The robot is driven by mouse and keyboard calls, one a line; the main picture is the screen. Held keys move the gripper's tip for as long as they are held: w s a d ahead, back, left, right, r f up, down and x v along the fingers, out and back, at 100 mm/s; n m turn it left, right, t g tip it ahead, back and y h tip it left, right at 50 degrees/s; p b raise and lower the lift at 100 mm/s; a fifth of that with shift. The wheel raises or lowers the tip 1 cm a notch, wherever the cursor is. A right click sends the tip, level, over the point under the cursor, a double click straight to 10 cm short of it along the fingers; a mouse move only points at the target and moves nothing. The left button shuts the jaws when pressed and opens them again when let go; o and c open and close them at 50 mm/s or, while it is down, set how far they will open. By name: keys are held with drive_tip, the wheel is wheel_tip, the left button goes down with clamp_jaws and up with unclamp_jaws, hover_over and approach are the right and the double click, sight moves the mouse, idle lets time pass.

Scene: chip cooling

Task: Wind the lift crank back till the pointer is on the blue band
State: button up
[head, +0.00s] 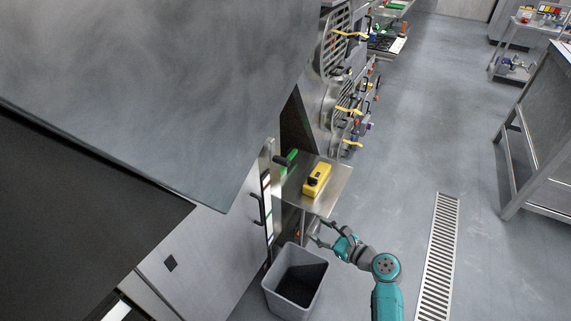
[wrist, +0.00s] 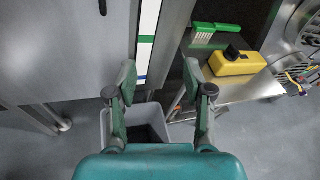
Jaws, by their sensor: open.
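An upright white scale strip (head: 267,205) stands at the edge of the steel cabinet. In the wrist view the strip (wrist: 149,18) shows a green band (wrist: 146,39) and, lower, a blue band (wrist: 140,77). I cannot make out the pointer on it. My gripper (head: 314,232) is low, to the right of the strip. In the wrist view my gripper (wrist: 163,83) is open with nothing between its fingers.
A grey bin (head: 297,283) stands on the floor below my gripper. A steel shelf (head: 335,190) carries a yellow box (head: 317,180) with a black knob; a green brush (wrist: 215,27) lies beside it. A floor grate (head: 436,250) and open floor lie to the right.

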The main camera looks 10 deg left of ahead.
sight(289, 164)
drive_tip(key=w+a+r+m+g+y, duration=0.15)
drive_tip(key=w+r, duration=0.25)
drive_tip(key=r, duration=0.4)
drive_tip(key=w+a+r+g+y, duration=0.1)
drive_tip(key=w+r+y, duration=0.25)
drive_tip(key=r, duration=0.35)
drive_tip(key=shift+g, duration=0.25)
drive_tip(key=x, duration=1.1)
drive_tip(key=shift+w, duration=0.45)
drive_tip(key=shift+a+r, duration=0.1)
clamp_jaws()
